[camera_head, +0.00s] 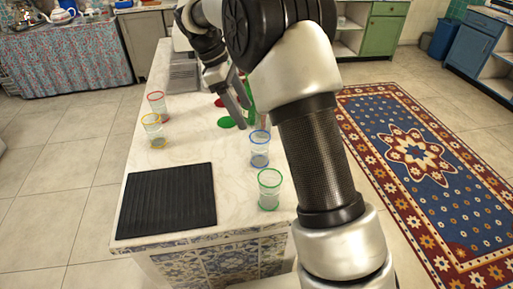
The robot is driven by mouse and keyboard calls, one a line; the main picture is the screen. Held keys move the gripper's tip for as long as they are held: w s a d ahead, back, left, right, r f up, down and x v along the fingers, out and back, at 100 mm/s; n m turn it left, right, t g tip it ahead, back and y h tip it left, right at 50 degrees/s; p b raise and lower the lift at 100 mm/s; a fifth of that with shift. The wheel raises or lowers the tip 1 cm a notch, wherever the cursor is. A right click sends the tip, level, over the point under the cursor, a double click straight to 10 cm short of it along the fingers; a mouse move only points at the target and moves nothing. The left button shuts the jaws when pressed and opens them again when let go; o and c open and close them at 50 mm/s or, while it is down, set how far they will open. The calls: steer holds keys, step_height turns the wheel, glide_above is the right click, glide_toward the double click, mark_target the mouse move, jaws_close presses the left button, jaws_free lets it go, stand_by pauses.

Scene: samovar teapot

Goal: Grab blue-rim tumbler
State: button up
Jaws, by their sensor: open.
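The blue-rim tumbler (260,152) is clear with a blue rim. It stands upright on the light marble counter (235,200), right of the middle. My gripper (248,102) is open and points down above the counter, farther back than the blue-rim tumbler and apart from it. Nothing shows between its fingers that I can tell is held. My arm comes in from the lower right and hides part of the counter's right side.
A green-rim tumbler (269,190) stands in front of the blue-rim one. A yellow-rim tumbler (153,130) and a red-rim tumbler (158,104) stand at the left edge. A black ribbed mat (166,200) lies front left. A green disc (226,122) lies near my gripper.

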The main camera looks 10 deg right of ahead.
mark_target(258, 139)
steer(key=b+x, duration=0.2)
steer(key=x, duration=0.9)
steer(key=shift+s+d+f, duration=0.1)
steer(key=shift+d+f, duration=0.1)
steer(key=shift+f, duration=0.1)
steer(key=shift+s+b+x, duration=0.2)
steer(key=shift+b+x, duration=0.4)
steer(key=shift+x, duration=2.1)
steer(key=shift+c, duration=0.4)
steer(key=c, duration=1.1)
